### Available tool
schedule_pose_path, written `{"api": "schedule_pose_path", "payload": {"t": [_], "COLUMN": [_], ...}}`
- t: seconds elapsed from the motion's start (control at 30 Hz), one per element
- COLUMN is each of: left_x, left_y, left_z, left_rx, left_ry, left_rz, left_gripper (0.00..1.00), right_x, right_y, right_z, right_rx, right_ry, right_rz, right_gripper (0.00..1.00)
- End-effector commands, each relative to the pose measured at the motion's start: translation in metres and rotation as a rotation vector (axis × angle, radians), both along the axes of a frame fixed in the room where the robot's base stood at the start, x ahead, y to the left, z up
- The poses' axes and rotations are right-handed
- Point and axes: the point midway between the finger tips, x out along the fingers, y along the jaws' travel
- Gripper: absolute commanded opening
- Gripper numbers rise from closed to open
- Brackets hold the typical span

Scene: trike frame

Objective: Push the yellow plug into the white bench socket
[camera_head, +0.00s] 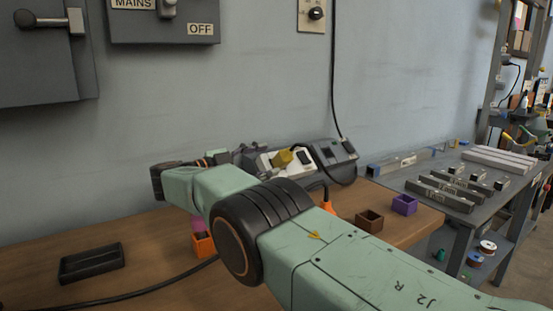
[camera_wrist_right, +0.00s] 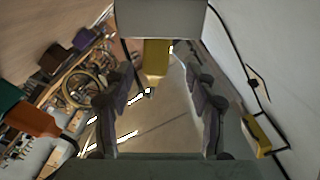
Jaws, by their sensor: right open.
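The yellow plug (camera_head: 283,158) stands at the white bench socket (camera_head: 266,166) on the back of the bench, in the head view. I cannot tell how deep it sits. In the right wrist view the yellow plug (camera_wrist_right: 156,60) shows beyond and between the fingers of my right gripper (camera_wrist_right: 158,105), below a grey block at the top edge. The fingers are spread apart on both sides and hold nothing. In the head view my right arm crosses in front and hides most of that gripper. My left gripper is not in view.
A dark grey unit (camera_head: 336,162) stands right of the socket. An orange plug (camera_head: 327,206), brown box (camera_head: 369,221), purple box (camera_head: 404,205) and orange box (camera_head: 203,245) stand on the bench. A black tray (camera_head: 92,263) lies at left. A black cable crosses the wood.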

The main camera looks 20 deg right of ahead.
Motion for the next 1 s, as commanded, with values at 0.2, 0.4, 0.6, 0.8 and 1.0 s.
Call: {"api": "schedule_pose_path", "payload": {"t": [0.2, 0.4, 0.6, 0.8, 1.0], "left_x": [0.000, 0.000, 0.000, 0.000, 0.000], "left_y": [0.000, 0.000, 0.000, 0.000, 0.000], "left_z": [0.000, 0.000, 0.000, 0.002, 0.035], "left_rx": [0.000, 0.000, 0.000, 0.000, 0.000], "left_ry": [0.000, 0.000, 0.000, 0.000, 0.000], "left_rz": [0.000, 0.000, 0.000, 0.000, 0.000], "left_gripper": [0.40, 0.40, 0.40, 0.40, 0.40], "right_x": [-0.002, -0.003, -0.003, -0.003, -0.003], "right_y": [0.015, 0.017, 0.017, 0.017, 0.017], "right_z": [0.000, 0.000, 0.000, 0.002, 0.036], "right_rx": [0.001, 0.001, 0.001, 0.001, 0.001], "right_ry": [-0.001, -0.001, -0.001, -0.001, -0.002], "right_rz": [-0.001, -0.002, -0.002, -0.002, -0.002], "right_gripper": [0.57, 0.57, 0.57, 0.57, 0.57]}}
